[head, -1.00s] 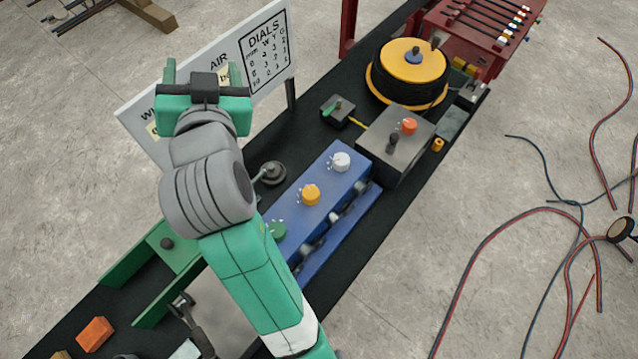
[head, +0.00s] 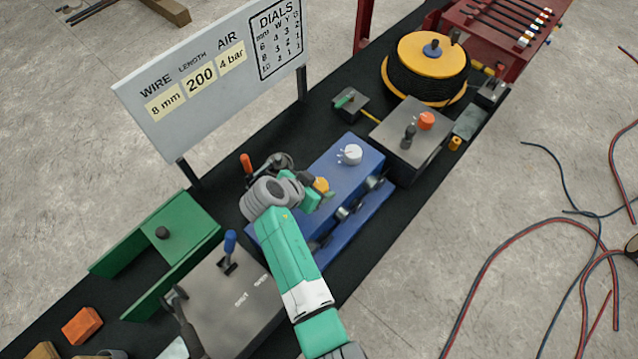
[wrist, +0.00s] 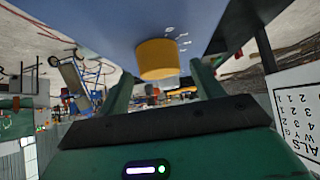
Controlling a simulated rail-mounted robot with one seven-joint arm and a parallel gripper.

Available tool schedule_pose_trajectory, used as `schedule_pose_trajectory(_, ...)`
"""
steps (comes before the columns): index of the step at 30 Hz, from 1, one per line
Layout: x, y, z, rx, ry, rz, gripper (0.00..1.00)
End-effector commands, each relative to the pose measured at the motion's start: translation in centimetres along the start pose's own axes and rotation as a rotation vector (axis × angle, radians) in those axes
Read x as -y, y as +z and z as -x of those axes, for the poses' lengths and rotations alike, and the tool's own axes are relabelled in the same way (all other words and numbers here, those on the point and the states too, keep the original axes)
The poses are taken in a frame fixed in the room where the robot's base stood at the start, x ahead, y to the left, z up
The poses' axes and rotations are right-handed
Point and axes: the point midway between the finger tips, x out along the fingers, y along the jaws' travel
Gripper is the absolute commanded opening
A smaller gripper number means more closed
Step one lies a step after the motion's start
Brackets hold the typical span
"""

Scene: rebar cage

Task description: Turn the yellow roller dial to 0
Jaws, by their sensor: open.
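The yellow roller dial (head: 321,186) sits on top of the blue roller box (head: 338,172), partly covered by my gripper (head: 313,184) in the head view. In the wrist view the dial (wrist: 157,60) is a yellow cylinder against the blue surface, with small white marks beside it. My gripper (wrist: 160,77) is open there, one green finger on each side of the dial, with a visible gap to each. I cannot read the dial's setting. The white dial (head: 350,154) stands farther along the box. The green dial is hidden behind my arm.
A sign (head: 215,75) behind the bench reads wire 8 mm, length 200, air 4 bar, beside a dials table. An orange-handled lever (head: 247,164) stands close behind my wrist. A grey box (head: 408,145) with an orange knob is to the right.

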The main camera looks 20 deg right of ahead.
Motion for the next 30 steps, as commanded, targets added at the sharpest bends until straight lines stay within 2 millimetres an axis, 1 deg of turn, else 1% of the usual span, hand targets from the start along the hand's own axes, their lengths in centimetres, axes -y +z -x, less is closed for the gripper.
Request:
schedule_pose_trajectory(1, 0.0, 0.0, -0.8, 0.0, 0.002, -0.001, 0.66)
schedule_pose_trajectory(4, 0.0, 0.0, -1.7, 0.0, 0.0, 0.0, 0.66)
schedule_pose_trajectory(7, 0.1, 0.0, -2.0, 0.0, -0.002, 0.0, 0.66)
schedule_pose_trajectory(13, 0.1, 0.0, -2.0, 0.001, -0.002, 0.0, 0.66)
schedule_pose_trajectory(17, 0.1, 0.0, -2.0, 0.001, -0.002, 0.0, 0.41)
schedule_pose_trajectory(18, 0.1, 0.0, -2.0, 0.001, -0.002, 0.0, 0.33)
schedule_pose_trajectory(20, 0.1, 0.0, -2.0, 0.001, -0.002, 0.0, 0.22)
schedule_pose_trajectory(30, 0.0, -0.1, -1.9, 0.001, -0.04, 0.036, 0.22)
